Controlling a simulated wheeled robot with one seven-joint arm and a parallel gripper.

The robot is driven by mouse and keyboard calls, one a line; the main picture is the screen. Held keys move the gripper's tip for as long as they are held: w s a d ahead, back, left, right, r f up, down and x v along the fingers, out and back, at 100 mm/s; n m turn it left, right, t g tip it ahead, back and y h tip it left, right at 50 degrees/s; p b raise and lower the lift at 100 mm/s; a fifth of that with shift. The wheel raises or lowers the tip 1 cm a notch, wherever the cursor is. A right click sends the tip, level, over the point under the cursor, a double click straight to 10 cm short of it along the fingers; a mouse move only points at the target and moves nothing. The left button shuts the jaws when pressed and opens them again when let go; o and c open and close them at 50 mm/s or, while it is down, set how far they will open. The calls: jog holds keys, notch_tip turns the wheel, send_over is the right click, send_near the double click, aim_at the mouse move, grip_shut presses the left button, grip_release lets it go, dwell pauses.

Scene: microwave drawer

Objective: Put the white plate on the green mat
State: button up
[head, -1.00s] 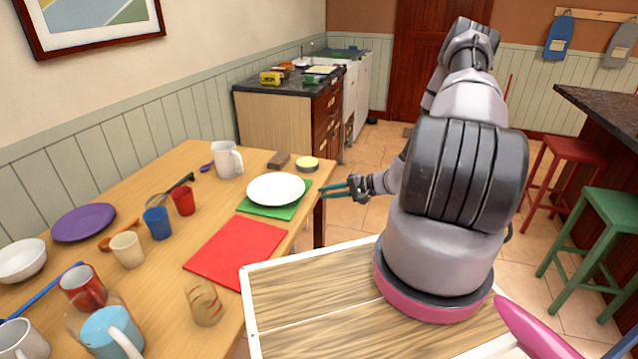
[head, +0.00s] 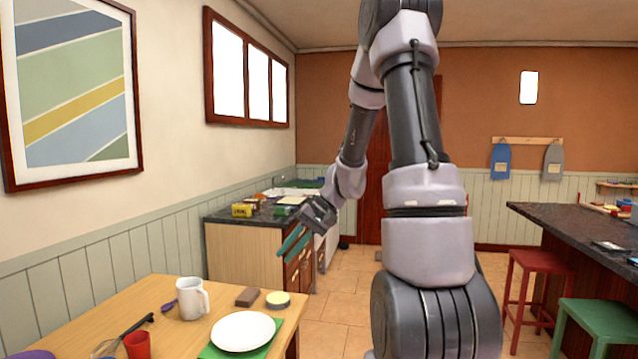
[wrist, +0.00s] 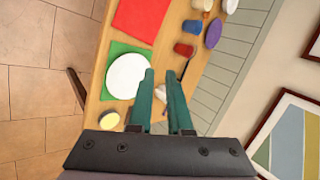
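The white plate (head: 243,331) lies on the green mat (head: 265,352) at the table's right edge in the head view. In the wrist view the plate (wrist: 128,75) also lies on the green mat (wrist: 117,48), which shows past its upper and left sides. My gripper (head: 292,241) is raised above and beyond the plate, apart from it. Its two green fingers (wrist: 161,80) are spread with a gap between them and nothing held.
A white mug (head: 191,299), a brown block (head: 247,297) and a round yellow-topped item (head: 278,300) stand near the plate. A red mat (wrist: 141,18) lies beside the green one. A counter (head: 245,250) stands beyond the table.

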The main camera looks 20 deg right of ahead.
jog(key=s+r+m+t+h, duration=0.1)
jog(key=s+r+t+h, duration=0.4)
jog(key=s+r, duration=1.3)
jog(key=shift+d+r+h, duration=0.2)
jog(key=shift+r+h, duration=0.2)
jog(key=shift+r, duration=0.55)
